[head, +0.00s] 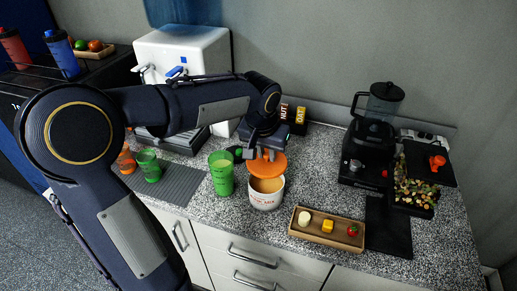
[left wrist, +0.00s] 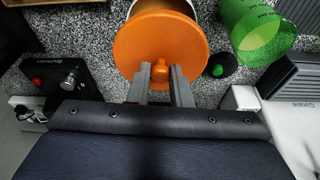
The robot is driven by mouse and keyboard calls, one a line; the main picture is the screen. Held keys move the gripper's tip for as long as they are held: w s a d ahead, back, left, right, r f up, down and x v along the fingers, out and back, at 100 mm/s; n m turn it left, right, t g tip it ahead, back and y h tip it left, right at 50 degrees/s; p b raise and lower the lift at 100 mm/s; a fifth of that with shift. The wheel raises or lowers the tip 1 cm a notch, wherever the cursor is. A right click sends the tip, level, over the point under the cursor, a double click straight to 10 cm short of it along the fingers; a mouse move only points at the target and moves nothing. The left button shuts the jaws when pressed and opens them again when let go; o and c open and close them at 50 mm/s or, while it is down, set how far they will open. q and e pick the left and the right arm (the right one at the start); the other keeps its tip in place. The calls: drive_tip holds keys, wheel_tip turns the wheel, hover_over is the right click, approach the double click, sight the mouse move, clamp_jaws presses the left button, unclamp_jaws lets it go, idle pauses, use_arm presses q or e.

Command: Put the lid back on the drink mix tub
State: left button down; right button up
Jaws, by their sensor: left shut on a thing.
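The drink mix tub (head: 266,197) is a white tub with a label, standing upright on the speckled counter. Tan powder shows in its open mouth. My left gripper (head: 266,155) is shut on the orange lid (head: 268,166) and holds it tilted just above the back part of the tub's mouth. In the left wrist view the lid (left wrist: 160,45) is a wide orange disc, and its knob sits between the fingers of my left gripper (left wrist: 161,78). The lid hides most of the tub there. Whether lid and rim touch, I cannot tell. My right gripper is not in view.
A green cup (head: 221,173) stands close left of the tub. A wooden tray (head: 327,228) with small food pieces lies to the right. A black blender (head: 372,135) stands behind it, beside a bin of scraps (head: 415,190). A white machine (head: 185,55) is at the back left.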

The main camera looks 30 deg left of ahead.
sight(266, 164)
use_arm(q)
drive_tip(key=shift+w+f, duration=0.1)
drive_tip(key=shift+f, duration=0.4)
drive_tip(key=shift+f+b, duration=2.3)
drive_tip(key=shift+f, duration=0.25)
drive_tip(key=shift+f, duration=0.15)
drive_tip(key=c, duration=0.8)
unclamp_jaws()
drive_tip(key=shift+o, duration=0.2)
drive_tip(key=shift+r+p, duration=2.7)
drive_tip(key=shift+r, duration=0.85)
